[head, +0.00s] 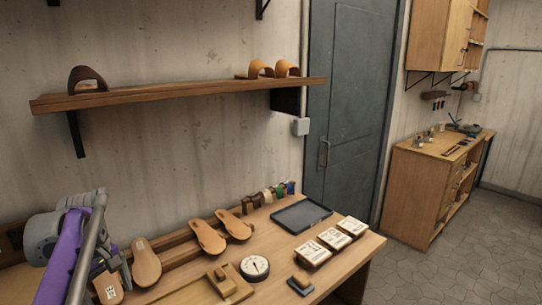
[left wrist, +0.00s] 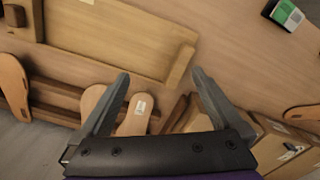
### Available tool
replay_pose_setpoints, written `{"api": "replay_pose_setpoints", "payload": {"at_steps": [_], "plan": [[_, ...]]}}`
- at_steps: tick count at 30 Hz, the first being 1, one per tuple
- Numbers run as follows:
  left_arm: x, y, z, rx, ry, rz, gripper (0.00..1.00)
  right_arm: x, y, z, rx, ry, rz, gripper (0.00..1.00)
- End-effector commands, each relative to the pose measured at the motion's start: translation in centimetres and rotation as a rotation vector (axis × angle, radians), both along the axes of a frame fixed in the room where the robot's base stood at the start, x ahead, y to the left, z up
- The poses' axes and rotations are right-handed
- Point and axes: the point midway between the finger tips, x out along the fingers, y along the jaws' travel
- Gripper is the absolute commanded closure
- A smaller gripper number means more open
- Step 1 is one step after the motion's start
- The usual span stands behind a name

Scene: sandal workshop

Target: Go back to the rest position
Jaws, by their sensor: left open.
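My left gripper (left wrist: 160,80) is open in the left wrist view, with nothing between its fingertips. It points down over the workbench. Two tan soles show near the fingers, one with a white label (left wrist: 138,118) and one partly behind the left finger (left wrist: 92,97). In the head view my left arm comes in at the lower left, above the bench's left end, in front of a labelled sole (head: 108,288). My right gripper is in neither view.
On the workbench (head: 340,262) are a wooden fixture (head: 205,292), a round dial (head: 254,267), a dark tray (head: 301,215), labelled boxes (head: 333,238) and several soles (head: 207,237). A wall shelf (head: 180,93) above carries a dark strap (head: 87,78) and tan straps (head: 262,69).

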Motion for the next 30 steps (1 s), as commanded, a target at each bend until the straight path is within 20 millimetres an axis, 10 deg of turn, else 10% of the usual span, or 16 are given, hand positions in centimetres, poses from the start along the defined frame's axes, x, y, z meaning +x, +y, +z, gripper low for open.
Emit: {"api": "replay_pose_setpoints", "payload": {"at_steps": [11,21,30], "plan": [[-4.6,-7.9,-3.3,0.067,-0.133,-0.371,0.00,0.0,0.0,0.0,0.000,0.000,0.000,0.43],[-14.5,-16.7,-12.3,0.197,-0.330,-0.902,0.00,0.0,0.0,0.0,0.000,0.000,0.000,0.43],[-18.6,-19.0,-16.7,0.263,-0.408,-1.102,0.00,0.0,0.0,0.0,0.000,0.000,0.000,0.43]]}}
